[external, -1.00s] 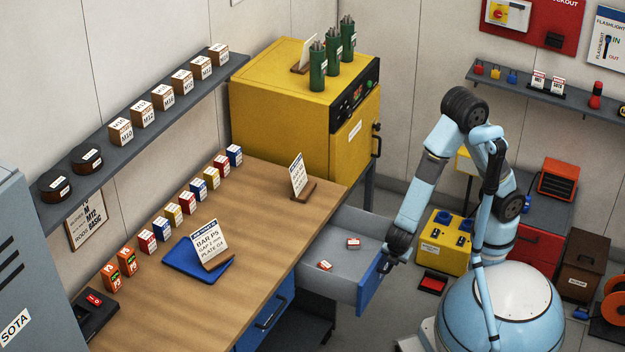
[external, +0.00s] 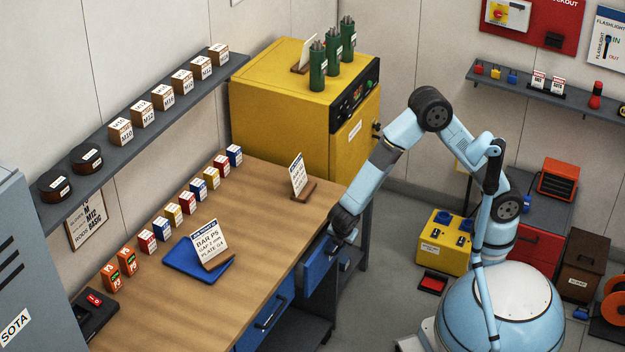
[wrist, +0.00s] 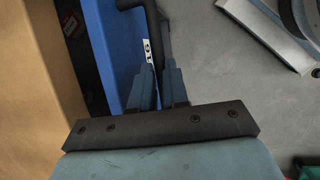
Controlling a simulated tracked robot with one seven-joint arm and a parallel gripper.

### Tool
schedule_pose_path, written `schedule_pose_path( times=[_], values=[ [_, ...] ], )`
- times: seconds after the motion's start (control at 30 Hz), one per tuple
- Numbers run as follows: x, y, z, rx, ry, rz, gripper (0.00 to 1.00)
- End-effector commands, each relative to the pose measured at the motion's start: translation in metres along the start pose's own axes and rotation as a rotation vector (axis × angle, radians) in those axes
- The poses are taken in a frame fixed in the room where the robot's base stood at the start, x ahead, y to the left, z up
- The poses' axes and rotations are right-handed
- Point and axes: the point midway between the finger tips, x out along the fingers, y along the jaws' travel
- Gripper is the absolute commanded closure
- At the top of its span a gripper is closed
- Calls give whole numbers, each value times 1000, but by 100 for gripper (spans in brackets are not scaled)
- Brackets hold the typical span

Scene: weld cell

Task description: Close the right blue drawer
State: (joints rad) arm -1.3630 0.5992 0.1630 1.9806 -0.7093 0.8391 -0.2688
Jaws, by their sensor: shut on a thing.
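The right blue drawer (external: 314,272) is under the bench's right end, its front only a little out from the bench. My gripper (external: 334,246) is at its front. In the wrist view the drawer's blue front (wrist: 118,48) stands left of my gripper (wrist: 160,82), whose fingers are shut on the black handle (wrist: 153,18). A narrow dark gap remains between the bench edge and the drawer front, with part of a red item (wrist: 70,20) inside. Most of the drawer's inside is hidden.
The wooden bench (external: 262,220) holds small boxes, a blue tray (external: 180,262) and sign cards. The left blue drawer (external: 265,318) is shut. A yellow oven (external: 285,110) stands behind the bench.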

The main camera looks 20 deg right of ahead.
Motion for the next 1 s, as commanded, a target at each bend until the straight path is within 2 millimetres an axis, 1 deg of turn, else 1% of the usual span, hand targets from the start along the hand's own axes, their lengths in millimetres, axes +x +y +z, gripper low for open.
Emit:
schedule_pose_path(
  times=[0.13,0.47,0.5,0.73,1.0],
  values=[
    [1,4,-1,0,1,0,100],
    [1,5,-1,-1,1,0,100],
    [1,5,-1,-1,1,0,82],
    [1,5,-1,-1,1,0,60],
    [-1,5,-1,0,1,0,60]
  ],
)
